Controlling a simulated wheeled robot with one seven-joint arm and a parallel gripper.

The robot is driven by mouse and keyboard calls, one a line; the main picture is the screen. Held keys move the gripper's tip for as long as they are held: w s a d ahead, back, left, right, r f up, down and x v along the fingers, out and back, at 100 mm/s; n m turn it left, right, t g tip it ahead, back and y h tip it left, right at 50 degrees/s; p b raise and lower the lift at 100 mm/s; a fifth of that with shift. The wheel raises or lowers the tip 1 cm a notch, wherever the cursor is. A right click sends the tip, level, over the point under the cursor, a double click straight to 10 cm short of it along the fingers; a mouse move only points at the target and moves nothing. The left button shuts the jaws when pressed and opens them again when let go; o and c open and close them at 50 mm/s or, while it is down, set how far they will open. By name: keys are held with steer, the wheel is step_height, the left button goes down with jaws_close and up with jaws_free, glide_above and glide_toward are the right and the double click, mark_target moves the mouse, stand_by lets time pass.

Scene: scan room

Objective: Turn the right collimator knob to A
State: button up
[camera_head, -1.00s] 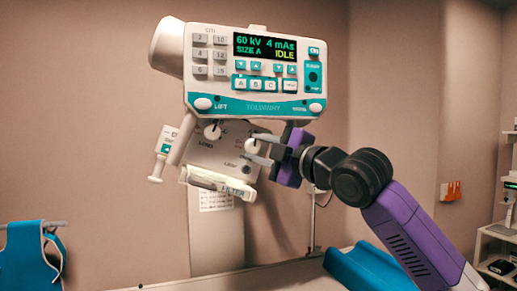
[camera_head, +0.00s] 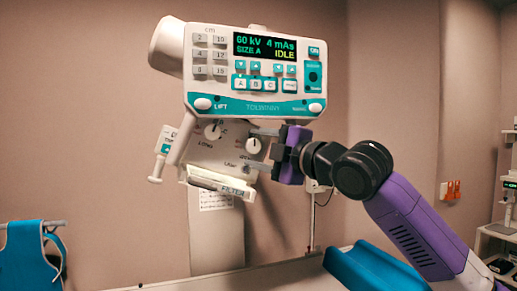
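The right collimator knob (camera_head: 253,146) is a small white round knob on the right of the pale collimator face, below the console. My gripper (camera_head: 252,148) comes in from the right with one grey finger above the knob and one below. The fingers stand apart, with visible gaps to the knob, so the gripper is open. The knob's pointer direction and the small lettering around it are too small to read. The left collimator knob (camera_head: 212,131) is white too and stands clear of the gripper.
The console (camera_head: 255,72) above the collimator reads 60 kV, 4 mAs, SIZE A, IDLE. A filter tray (camera_head: 216,183) juts out below the knobs. A white handle (camera_head: 157,168) is at the left. A blue cushion (camera_head: 362,273) lies on the table at the lower right.

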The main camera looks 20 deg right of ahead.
steer(key=b+v, duration=0.2)
steer(key=v, duration=0.5)
steer(key=shift+s+d, duration=0.2)
steer(key=shift+s, duration=0.15)
stand_by(0.4)
